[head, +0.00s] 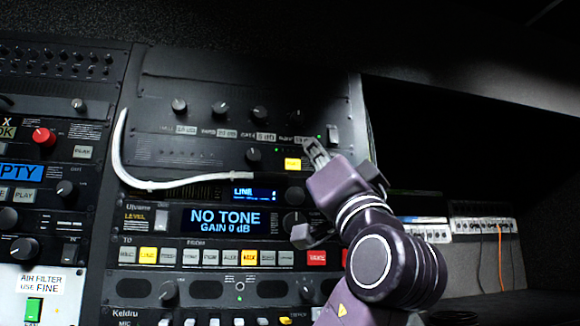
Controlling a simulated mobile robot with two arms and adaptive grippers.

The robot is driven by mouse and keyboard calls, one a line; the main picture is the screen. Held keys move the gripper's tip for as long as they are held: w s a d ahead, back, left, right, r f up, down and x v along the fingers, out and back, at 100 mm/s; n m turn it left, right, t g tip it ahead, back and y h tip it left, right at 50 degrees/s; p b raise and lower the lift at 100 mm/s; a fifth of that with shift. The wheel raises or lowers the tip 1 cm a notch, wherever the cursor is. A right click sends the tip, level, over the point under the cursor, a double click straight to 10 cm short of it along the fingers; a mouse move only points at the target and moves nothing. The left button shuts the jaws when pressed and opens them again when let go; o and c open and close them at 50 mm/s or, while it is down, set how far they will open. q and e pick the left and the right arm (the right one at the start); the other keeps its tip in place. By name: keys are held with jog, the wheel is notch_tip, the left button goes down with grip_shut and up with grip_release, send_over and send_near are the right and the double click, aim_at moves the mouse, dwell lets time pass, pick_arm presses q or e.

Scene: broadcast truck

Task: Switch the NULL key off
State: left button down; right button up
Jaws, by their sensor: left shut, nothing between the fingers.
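A rack of black audio units fills the left and middle of the head view. A lit yellow key (292,164) is on the upper unit, close left of my left gripper (316,150). Its lettering is too small to read for certain, so I cannot tell whether it is the NULL key. My left gripper is shut and empty, its fingertips pointing up and left in front of the upper unit. Whether the tips touch the panel is unclear. My arm hides part of the panel to the right. My right gripper is not in view.
A white cable (190,183) hangs across the rack's left. Below, a display (222,220) reads "NO TONE GAIN 0 dB" above a row of keys, several lit (148,255). Knobs (254,154) stick out nearby. A dark open recess (450,130) lies to the right.

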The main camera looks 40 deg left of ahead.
aim_at(299, 162)
pick_arm(q)
jog(key=shift+s+r+n, duration=0.3)
jog(key=shift+s+r, duration=0.1)
jog(key=shift+r, duration=0.05)
jog(key=shift+w+a+p, duration=0.75)
jog(key=shift+w+a, duration=0.75)
jog(key=shift+a, duration=0.15)
jog(key=shift+w+a+p, duration=0.7)
jog(key=shift+w+a, duration=0.75)
jog(key=shift+a, duration=0.2)
jog(key=shift+a, duration=0.1)
jog(key=shift+w+a, duration=0.25)
